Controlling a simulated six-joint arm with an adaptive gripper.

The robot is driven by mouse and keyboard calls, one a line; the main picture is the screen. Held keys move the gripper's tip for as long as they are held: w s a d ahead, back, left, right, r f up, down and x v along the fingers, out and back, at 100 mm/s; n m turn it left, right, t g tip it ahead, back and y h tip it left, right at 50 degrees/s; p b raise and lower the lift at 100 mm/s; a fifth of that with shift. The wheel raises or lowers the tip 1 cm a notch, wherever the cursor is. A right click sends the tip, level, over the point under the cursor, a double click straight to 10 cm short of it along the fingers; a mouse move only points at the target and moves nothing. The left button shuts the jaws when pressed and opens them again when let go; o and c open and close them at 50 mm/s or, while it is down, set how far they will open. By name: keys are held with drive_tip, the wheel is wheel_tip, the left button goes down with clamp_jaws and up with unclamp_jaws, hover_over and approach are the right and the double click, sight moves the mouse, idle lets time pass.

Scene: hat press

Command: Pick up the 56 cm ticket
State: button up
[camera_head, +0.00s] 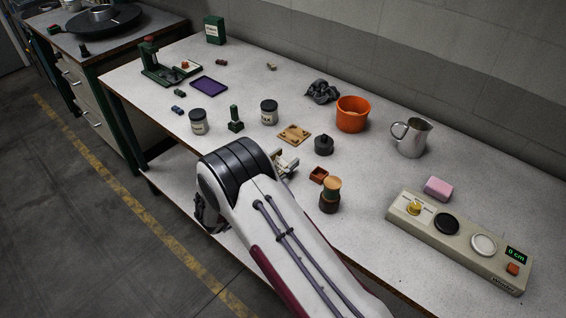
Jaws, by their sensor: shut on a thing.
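My gripper (287,163) shows only in part beyond the dark, rounded end of my arm, low over the table near its front edge. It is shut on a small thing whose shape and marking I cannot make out. No number reading 56 is legible, so I cannot tell the 56 cm ticket by its marking.
Jars (198,122) stand left. An orange pot (352,114), metal jug (411,138) and beige console (460,243) reading 0 cm are right.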

drive_tip(key=shift+r, duration=4.7)
